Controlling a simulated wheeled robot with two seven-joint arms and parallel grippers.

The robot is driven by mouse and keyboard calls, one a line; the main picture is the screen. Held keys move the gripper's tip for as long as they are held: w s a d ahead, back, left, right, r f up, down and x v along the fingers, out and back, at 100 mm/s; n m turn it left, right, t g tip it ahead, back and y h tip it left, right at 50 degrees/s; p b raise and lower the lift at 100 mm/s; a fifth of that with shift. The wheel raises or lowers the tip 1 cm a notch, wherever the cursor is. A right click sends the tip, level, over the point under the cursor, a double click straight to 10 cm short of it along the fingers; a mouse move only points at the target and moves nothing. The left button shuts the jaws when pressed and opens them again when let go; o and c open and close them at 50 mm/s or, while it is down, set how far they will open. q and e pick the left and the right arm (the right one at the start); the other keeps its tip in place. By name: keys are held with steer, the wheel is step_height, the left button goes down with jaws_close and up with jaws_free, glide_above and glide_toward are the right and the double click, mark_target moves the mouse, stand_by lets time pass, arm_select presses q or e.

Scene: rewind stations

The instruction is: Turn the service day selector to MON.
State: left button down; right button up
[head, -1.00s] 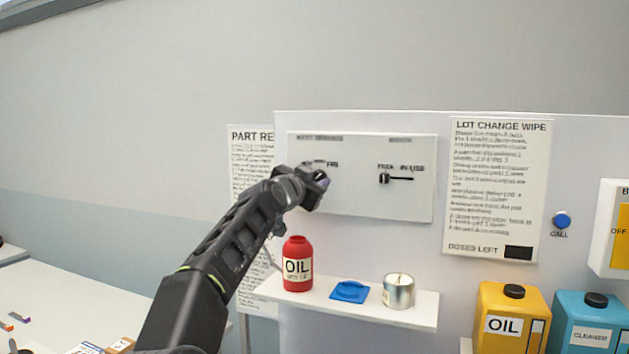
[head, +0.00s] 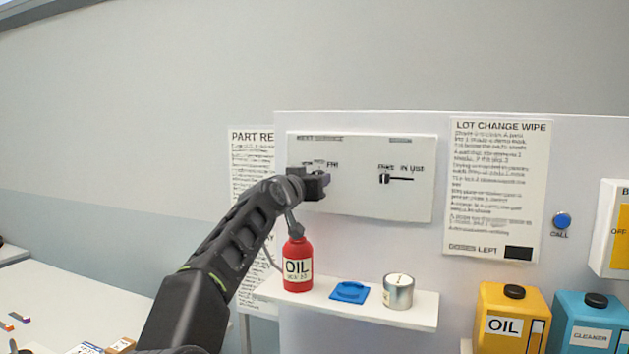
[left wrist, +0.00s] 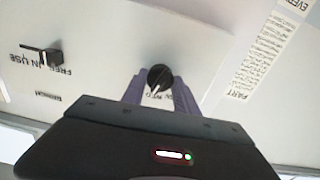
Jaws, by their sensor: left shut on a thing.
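The service day selector (left wrist: 160,77) is a round black knob with a pale pointer line, on the white panel (head: 360,205) headed NEXT SERVICE. In the left wrist view it sits between the two fingers of my left gripper (left wrist: 160,92), which is shut on it. In the head view my left gripper (head: 318,184) is at the panel's left part and hides the knob. The label FRI shows just above the gripper; other day labels there are partly covered or blurred. I cannot read which day the pointer marks. My right gripper is not in view.
A black FREE / IN USE selector (head: 384,179) is on the panel's right. Below, a shelf (head: 420,316) holds a red OIL bottle (head: 297,255), a blue item (head: 349,292) and a metal can (head: 398,294). The bottle stands close under my left wrist.

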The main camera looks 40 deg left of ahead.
arm_select(q)
steer(key=n+p, duration=0.2)
steer(key=n, duration=1)
stand_by(0.4)
steer(key=c, duration=0.9)
jaws_free()
steer(key=shift+c, duration=0.2)
steer(key=shift+s, duration=0.1)
steer(key=b+v, duration=0.2)
steer(key=v, duration=0.5)
steer(key=shift+s, duration=0.35)
